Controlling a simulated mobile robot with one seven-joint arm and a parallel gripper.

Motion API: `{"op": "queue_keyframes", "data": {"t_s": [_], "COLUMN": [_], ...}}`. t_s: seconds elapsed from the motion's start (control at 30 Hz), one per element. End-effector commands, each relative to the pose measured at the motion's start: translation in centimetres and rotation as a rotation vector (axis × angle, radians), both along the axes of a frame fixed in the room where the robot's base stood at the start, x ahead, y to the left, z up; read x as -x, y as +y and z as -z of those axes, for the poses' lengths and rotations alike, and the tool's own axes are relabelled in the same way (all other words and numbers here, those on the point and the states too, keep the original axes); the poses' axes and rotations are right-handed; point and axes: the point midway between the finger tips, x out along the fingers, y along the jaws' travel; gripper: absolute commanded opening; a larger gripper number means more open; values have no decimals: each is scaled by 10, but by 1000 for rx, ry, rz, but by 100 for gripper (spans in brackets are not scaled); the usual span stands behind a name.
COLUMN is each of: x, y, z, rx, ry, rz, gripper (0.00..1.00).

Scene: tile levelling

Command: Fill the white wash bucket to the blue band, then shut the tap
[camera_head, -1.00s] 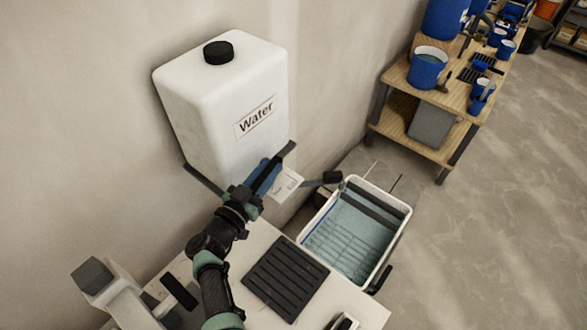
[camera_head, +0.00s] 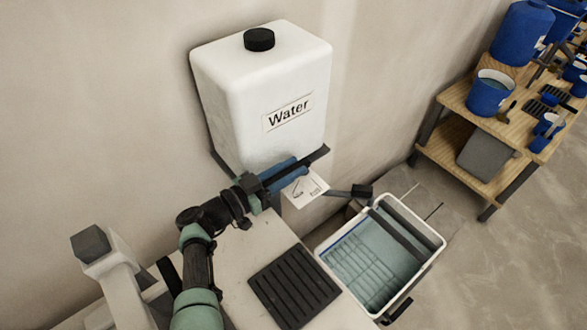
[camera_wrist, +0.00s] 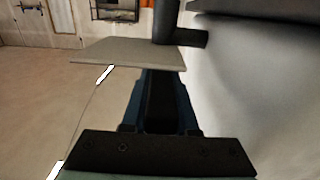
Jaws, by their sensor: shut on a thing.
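The white water tank (camera_head: 262,100), labelled "Water", is against the wall. Its tap has a dark spout (camera_head: 350,192) reaching right, over the bucket's back left edge. My gripper (camera_head: 282,172), with blue fingers, is at the tank's lower front, shut on the tap's handle, which the fingers mostly hide. The wrist view shows the fingers (camera_wrist: 160,100) close together below a grey plate. The white wash bucket (camera_head: 432,232) stands on the floor, with bluish water (camera_head: 365,255) over a ribbed grid. A thin blue line runs along its left inner wall. I cannot tell the exact level against it, or whether water flows.
A pale worktop (camera_head: 225,265) with a black slatted mat (camera_head: 294,285) lies between me and the bucket. A wooden shelf bench (camera_head: 452,100) with blue buckets (camera_head: 489,93) stands at the back right. The floor to the right is clear.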

Motion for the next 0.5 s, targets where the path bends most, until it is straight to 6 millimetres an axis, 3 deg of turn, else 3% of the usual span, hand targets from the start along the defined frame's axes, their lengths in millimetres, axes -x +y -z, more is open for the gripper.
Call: {"op": "queue_keyframes", "data": {"t_s": [0.1, 0.13, 0.3, 0.5], "x": [-1, -1, -1, 0], "y": [-1, -1, -1, 0], "z": [-4, -4, -3, -1], "rx": [-2, -2, -1, -1], "ry": [-7, -7, -4, -3], "rz": [5, 5, 3, 2], "gripper": [0, 29, 57, 57]}}
